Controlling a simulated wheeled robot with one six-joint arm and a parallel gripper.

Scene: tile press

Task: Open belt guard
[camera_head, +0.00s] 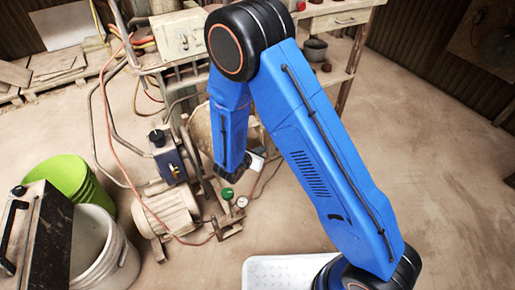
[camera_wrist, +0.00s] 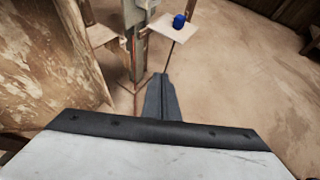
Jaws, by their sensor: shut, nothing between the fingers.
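A large tan, scuffed panel (camera_wrist: 45,55) fills the left of the wrist view; it looks like the belt guard, but I cannot tell for sure. In the head view a tan rounded cover (camera_head: 201,127) on the press shows left of my forearm and is partly hidden by it. My gripper (camera_wrist: 161,82) is shut and empty, right of the panel and apart from it in the wrist view. In the head view my gripper is mostly hidden behind the arm. I see no clear handle or hinge.
A motor (camera_head: 167,210) and a valve with a green knob (camera_head: 227,193) stand low by the press. A green bucket (camera_head: 62,175) and a grey bucket (camera_head: 112,255) are at left. A workbench (camera_head: 345,15) stands behind. The floor at right is clear.

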